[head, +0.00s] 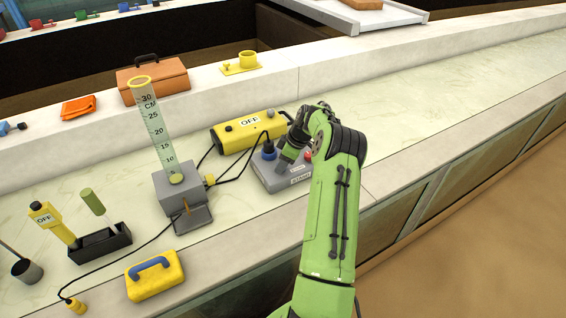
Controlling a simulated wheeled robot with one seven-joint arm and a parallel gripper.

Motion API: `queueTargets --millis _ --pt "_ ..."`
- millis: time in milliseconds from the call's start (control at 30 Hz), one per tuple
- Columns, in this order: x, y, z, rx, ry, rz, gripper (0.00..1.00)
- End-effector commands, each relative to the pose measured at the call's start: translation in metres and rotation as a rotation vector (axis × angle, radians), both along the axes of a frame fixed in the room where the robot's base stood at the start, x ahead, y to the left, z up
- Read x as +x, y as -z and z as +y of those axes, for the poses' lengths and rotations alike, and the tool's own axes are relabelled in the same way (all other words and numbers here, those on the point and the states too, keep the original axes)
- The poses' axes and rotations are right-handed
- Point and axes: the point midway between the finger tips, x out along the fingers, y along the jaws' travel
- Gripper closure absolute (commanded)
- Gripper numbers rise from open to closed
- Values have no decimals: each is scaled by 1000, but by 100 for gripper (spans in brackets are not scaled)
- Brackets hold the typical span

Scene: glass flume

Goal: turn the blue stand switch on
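A grey control box (268,178) sits on the pale counter, right of centre in the head view. A blue round knob or switch (269,152) stands at its back left, with a black cable going into or behind it. A red button (308,155) shows at its right, partly behind my arm. Small white labels are on the box, too small to read surely. My gripper (284,164) is over the box, just right of the blue switch. Whether it touches the switch is unclear. Its fingers are dark and small, and their opening cannot be made out.
A yellow box marked OFF (238,132) lies behind the control box. A clear measuring tube (155,125) stands on a grey base (180,190) to the left, with black cables between. A yellow case (155,280) sits at the front. The counter to the right is clear.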

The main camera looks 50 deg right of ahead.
Motion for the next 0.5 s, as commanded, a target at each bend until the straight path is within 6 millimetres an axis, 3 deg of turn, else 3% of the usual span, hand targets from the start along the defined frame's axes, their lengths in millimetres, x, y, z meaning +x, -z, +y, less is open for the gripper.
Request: queueTargets --millis 33,233,500 --pt "0 0 0 0 0 0 67" --pt "0 0 0 0 0 0 96" --pt "-1 0 0 0 32 1 96"
